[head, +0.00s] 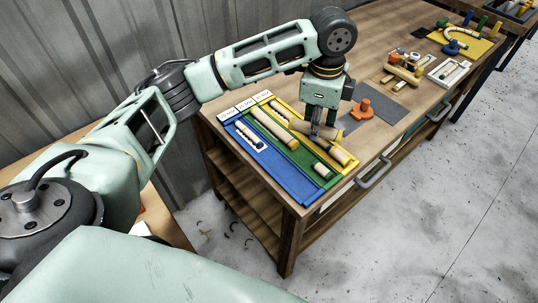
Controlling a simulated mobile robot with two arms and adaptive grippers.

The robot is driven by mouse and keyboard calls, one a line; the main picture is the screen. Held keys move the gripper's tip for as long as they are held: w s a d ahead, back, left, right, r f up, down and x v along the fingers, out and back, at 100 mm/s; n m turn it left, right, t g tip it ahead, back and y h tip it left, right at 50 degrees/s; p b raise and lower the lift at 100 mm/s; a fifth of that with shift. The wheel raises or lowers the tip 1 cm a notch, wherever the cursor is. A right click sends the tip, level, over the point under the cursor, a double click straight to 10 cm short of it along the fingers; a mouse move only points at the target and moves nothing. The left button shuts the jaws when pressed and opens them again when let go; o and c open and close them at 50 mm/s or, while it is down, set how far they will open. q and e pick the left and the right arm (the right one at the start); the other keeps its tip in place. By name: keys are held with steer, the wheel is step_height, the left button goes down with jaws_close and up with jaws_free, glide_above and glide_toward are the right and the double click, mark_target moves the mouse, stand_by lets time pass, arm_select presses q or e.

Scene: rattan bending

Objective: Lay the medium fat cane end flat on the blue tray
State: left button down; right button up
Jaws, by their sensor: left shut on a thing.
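My left gripper (315,134) points down over the tray area and is shut on a pale tan cane piece (300,126). The piece sticks out on both sides of the fingers, above the green and yellow trays; any gap beneath it is hard to tell. The blue tray (283,178) lies at the left of the tray set, left of my gripper. My right gripper is not in view.
A green tray (303,160) holds a long cane (273,128) and a short piece (322,170). The yellow tray (347,165) lies to its right with more pieces. An orange fixture (363,110) stands right of my gripper. Several tools fill the bench's far end.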

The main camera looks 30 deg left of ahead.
arm_select(q)
steer(key=w+m, duration=0.4)
steer(key=m, duration=0.1)
steer(key=p, duration=0.3)
glide_above(278, 164)
steer(key=shift+m, duration=0.4)
step_height(278, 164, down, 8)
steer(key=shift+r, duration=0.15)
steer(key=shift+f+p, duration=0.5)
steer(key=shift+f, duration=1.55)
steer(key=c, duration=1.9)
jaws_free()
steer(key=shift+f, duration=0.15)
steer(key=o, duration=0.5)
steer(key=shift+c, duration=0.2)
